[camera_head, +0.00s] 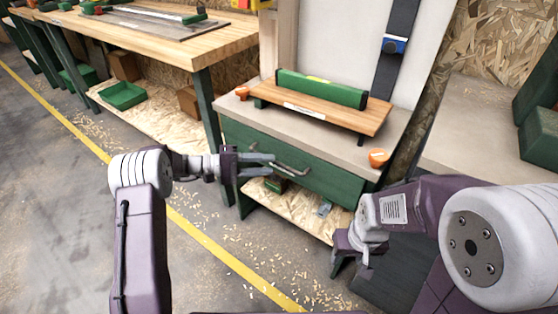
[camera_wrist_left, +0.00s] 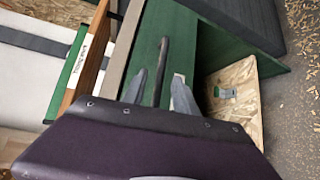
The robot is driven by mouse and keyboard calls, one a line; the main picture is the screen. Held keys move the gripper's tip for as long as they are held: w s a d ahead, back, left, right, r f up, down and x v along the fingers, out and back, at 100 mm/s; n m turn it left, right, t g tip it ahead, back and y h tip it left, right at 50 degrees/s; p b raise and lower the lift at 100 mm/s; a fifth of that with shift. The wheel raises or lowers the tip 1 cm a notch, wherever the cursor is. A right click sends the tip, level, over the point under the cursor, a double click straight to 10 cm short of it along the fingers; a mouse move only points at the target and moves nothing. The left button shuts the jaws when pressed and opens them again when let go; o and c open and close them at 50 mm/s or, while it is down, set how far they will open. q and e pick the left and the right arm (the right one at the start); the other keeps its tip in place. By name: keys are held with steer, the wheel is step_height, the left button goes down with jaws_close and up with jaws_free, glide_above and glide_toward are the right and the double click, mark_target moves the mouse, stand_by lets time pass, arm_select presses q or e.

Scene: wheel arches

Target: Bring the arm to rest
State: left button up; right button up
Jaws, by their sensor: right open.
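My left gripper (camera_head: 272,165) is open in front of the green drawer (camera_head: 330,186), beside its grey handle (camera_head: 291,170). In the left wrist view, the dark handle bar (camera_wrist_left: 163,65) shows between its two parted fingers (camera_wrist_left: 160,95). I cannot tell whether they touch it. The drawer front looks flush with its cabinet. My right gripper (camera_head: 351,262) hangs low at the lower right, pointing down, open, with nothing seen in it.
A long workbench (camera_head: 150,40) is at the left. The floor (camera_head: 60,190) at the left is open, with a yellow line and wood shavings.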

arm_select(q)
steer(key=a, duration=0.3)
steer(key=shift+s+a+r+p, duration=0.15)
steer(key=shift+s+a+p, duration=0.1)
steer(key=shift+s+p, duration=0.05)
